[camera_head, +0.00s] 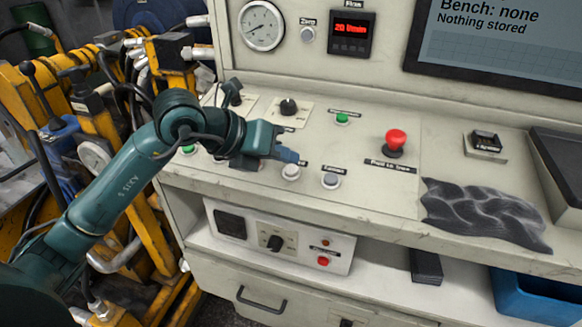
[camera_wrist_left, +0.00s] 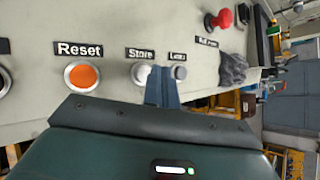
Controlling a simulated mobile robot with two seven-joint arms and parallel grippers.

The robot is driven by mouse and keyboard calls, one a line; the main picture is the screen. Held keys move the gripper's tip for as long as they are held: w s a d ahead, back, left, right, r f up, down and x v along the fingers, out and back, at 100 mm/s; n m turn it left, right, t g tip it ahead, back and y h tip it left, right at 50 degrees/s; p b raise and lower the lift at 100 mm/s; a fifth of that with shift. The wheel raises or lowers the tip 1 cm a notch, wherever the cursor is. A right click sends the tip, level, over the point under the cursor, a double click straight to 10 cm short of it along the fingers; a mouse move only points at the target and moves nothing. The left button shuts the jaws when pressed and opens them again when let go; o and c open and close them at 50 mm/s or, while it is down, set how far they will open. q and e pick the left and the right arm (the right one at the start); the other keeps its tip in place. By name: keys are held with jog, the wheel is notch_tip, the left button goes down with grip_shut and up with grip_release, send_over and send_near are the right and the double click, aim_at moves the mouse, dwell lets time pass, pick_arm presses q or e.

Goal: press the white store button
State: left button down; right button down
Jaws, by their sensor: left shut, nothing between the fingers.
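The white store button (camera_head: 290,172) sits near the front edge of the sloping bench panel, and its label reads "Store" in the left wrist view (camera_wrist_left: 140,73). My left gripper (camera_head: 288,156) is shut and empty, its blue-grey fingertips just behind and above the button in the head view. In the left wrist view the fingers (camera_wrist_left: 162,84) overlap the button's right side. I cannot tell whether they touch it. The screen (camera_head: 490,45) reads "Bench: none" and "Nothing stored". My right gripper is not in view.
A grey button (camera_head: 330,181) is close to the right of the store button. The orange Reset button (camera_wrist_left: 82,76) is left of it in the wrist view. A red mushroom button (camera_head: 396,140) and a dark crumpled cloth (camera_head: 482,212) are farther right. Yellow machinery (camera_head: 110,130) stands at left.

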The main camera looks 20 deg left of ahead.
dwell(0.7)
pick_arm(q)
jog(key=shift+w+f+b, duration=0.1)
jog(key=shift+f+b, duration=0.3)
jog(key=shift+b, duration=0.05)
jog(key=shift+f+b, duration=0.4)
jog(key=shift+f, duration=0.05)
dwell(0.4)
dwell(0.3)
jog(key=shift+r+p, duration=0.55)
jog(key=shift+r, duration=0.3)
jog(key=r+p, duration=0.1)
jog(key=r, duration=0.1)
jog(key=s+r+p, duration=0.1)
jog(key=r+p, duration=0.1)
jog(key=r, duration=0.1)
